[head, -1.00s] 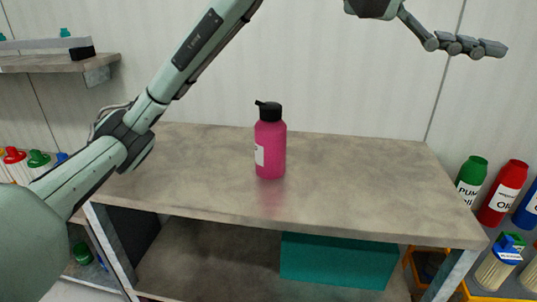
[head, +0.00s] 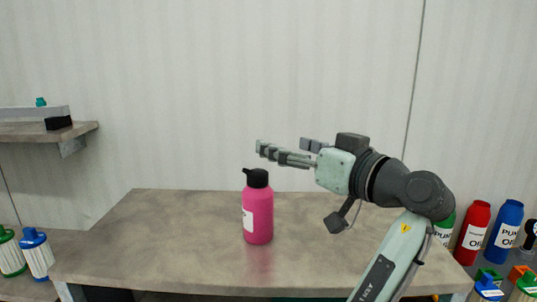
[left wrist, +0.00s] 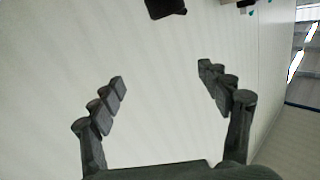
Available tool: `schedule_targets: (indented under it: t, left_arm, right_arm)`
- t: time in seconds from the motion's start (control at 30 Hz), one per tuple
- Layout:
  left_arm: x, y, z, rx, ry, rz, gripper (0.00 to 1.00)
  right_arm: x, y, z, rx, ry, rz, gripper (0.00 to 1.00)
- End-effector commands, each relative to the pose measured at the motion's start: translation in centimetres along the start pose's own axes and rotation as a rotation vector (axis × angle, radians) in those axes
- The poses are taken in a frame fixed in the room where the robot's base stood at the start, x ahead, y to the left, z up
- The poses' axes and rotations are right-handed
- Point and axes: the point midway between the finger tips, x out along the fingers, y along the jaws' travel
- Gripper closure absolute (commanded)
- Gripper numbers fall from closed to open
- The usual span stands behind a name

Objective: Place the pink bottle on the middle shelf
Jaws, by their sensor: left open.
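The pink bottle (head: 258,215) with a black cap and a white label stands upright on the grey tabletop (head: 170,240) in the head view. My left gripper (head: 282,146) is open and empty, above and to the right of the bottle in the picture, with its fingers pointing left. It does not touch the bottle. In the left wrist view my left gripper's fingers (left wrist: 162,74) are spread wide with only pale wall between them. A shelf (head: 40,131) is on the wall at the left; I cannot tell if it is the middle shelf. My right gripper does not show.
Red (head: 473,232) and blue (head: 505,230) bottles stand at the right beyond the table. White containers with green and blue lids (head: 37,253) stand at the left. The left half of the tabletop is clear. A dark object (left wrist: 165,8) is cut off in the left wrist view.

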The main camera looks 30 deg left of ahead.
Motion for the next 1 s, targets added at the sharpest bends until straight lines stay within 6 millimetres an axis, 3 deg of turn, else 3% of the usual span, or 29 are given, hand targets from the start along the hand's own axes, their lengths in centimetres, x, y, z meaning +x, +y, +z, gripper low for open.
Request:
schedule_targets:
  t: [0.03, 0.1, 0.2, 0.57, 0.8, 1.0]
  left_arm:
    - [-0.7, -0.5, 2.8, -0.049, -0.105, -0.025, 0.23]
    - [-1.4, -1.1, 5.5, -0.105, -0.207, -0.064, 0.23]
    - [-2.0, -1.7, 7.6, -0.147, -0.283, -0.101, 0.23]
    - [1.5, -2.3, 8.8, -0.157, -0.294, -0.112, 0.23]
    - [4.8, -2.6, 9.6, -0.155, -0.293, -0.110, 0.23]
    - [5.3, -2.6, 9.8, -0.156, -0.294, -0.108, 0.23]
  right_arm:
    - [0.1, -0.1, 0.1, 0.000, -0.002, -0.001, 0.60]
    - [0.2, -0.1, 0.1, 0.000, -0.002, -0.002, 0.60]
    - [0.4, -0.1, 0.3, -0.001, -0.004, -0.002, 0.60]
    - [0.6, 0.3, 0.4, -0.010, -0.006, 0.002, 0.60]
    - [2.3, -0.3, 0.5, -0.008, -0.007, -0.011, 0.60]
    - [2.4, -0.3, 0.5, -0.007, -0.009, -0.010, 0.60]
